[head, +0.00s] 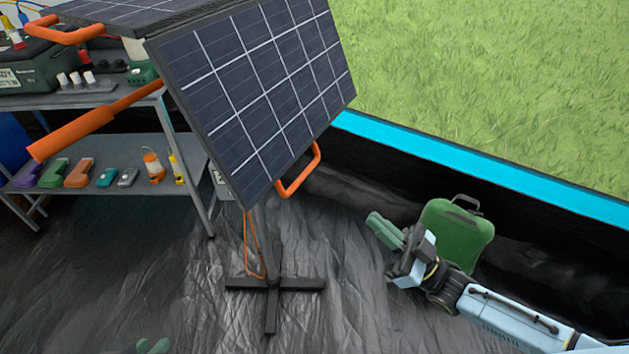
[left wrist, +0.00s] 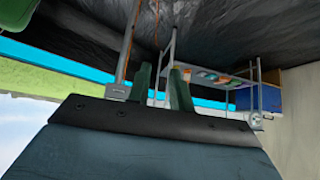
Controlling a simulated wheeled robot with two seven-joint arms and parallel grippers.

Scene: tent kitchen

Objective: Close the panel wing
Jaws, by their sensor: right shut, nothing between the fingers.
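The solar panel wing (head: 262,85) is a dark gridded sheet on a stand. It hangs tilted down from beside a second panel section (head: 125,12) at the top. An orange handle (head: 300,172) sits on its lower right edge. My right gripper (head: 384,231) is shut and empty, to the right of and below that handle, apart from it. My left gripper (head: 152,346) shows only its green fingertips at the bottom edge of the head view, far below the panel. In the left wrist view its two fingers (left wrist: 160,85) stand apart with nothing between them.
A metal shelf (head: 110,180) with tools and a lantern stands at the left. An orange bar (head: 95,120) sticks out left of the wing. The black cross-shaped stand foot (head: 275,284) is on the floor. A green case (head: 457,232) stands behind my right gripper.

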